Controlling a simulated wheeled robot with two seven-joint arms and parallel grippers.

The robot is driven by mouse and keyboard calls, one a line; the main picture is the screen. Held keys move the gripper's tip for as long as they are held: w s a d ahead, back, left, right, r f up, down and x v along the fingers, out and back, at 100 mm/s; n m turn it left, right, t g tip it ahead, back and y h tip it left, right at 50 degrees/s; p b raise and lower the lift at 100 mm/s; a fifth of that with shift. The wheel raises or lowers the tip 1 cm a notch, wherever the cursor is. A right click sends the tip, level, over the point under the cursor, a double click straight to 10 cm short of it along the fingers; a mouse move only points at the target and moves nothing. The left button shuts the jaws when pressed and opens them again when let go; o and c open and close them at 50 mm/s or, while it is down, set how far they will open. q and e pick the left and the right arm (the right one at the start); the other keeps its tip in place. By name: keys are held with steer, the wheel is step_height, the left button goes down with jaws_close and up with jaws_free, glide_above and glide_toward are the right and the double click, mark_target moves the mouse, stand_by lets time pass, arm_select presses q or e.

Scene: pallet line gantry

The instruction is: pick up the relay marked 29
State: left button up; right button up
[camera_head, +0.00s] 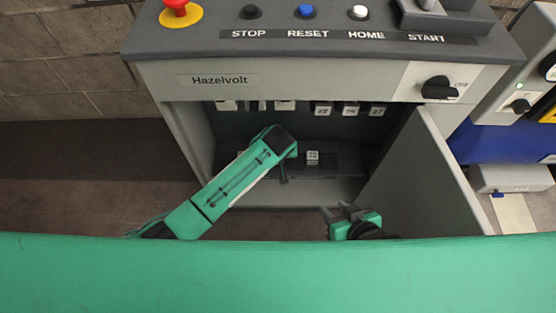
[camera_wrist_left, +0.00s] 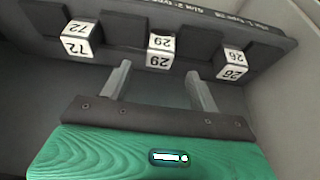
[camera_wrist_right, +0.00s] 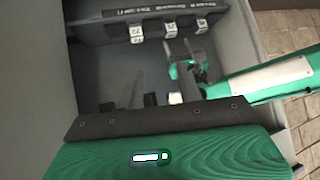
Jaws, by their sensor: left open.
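The relay marked 29 (camera_wrist_left: 160,50) is a small white block with black digits, in the middle of a dark rail in the left wrist view, where digits appear upside down. My left gripper (camera_wrist_left: 158,76) is open, its two fingers apart and pointing at that relay, with nothing between them; I cannot tell the remaining gap. It also shows near the rail in the right wrist view (camera_wrist_right: 186,62). In the head view my left arm hides relay 29. My right gripper (camera_head: 340,212) is open and empty by the cabinet opening; its fingers show in the right wrist view (camera_wrist_right: 160,92).
On the same rail, relay 72 (camera_wrist_left: 76,40) and relay 26 (camera_wrist_left: 232,64) flank relay 29, with empty-looking dark sockets between. More white relays (camera_head: 350,108) hang higher in the cabinet. The cabinet's side walls and open door (camera_head: 415,165) bound the space. A control panel (camera_head: 330,45) is above.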

arm_select(q)
steer(key=shift+x, duration=0.9)
steer(key=shift+b+x, duration=1.15)
steer(key=shift+x, duration=1)
steer(key=shift+w+f, duration=0.25)
steer(key=shift+f, duration=0.1)
arm_select(e)
steer(key=a+t, duration=0.1)
steer(key=a+t+y, duration=0.1)
steer(key=a, duration=0.1)
steer(key=w+a+t+y, duration=0.1)
steer(key=shift+a+r+t, duration=0.3)
steer(key=shift+a+r, duration=0.05)
steer(key=shift+a, duration=0.05)
arm_select(q)
steer(key=c, duration=1.1)
steer(key=shift+r, duration=0.1)
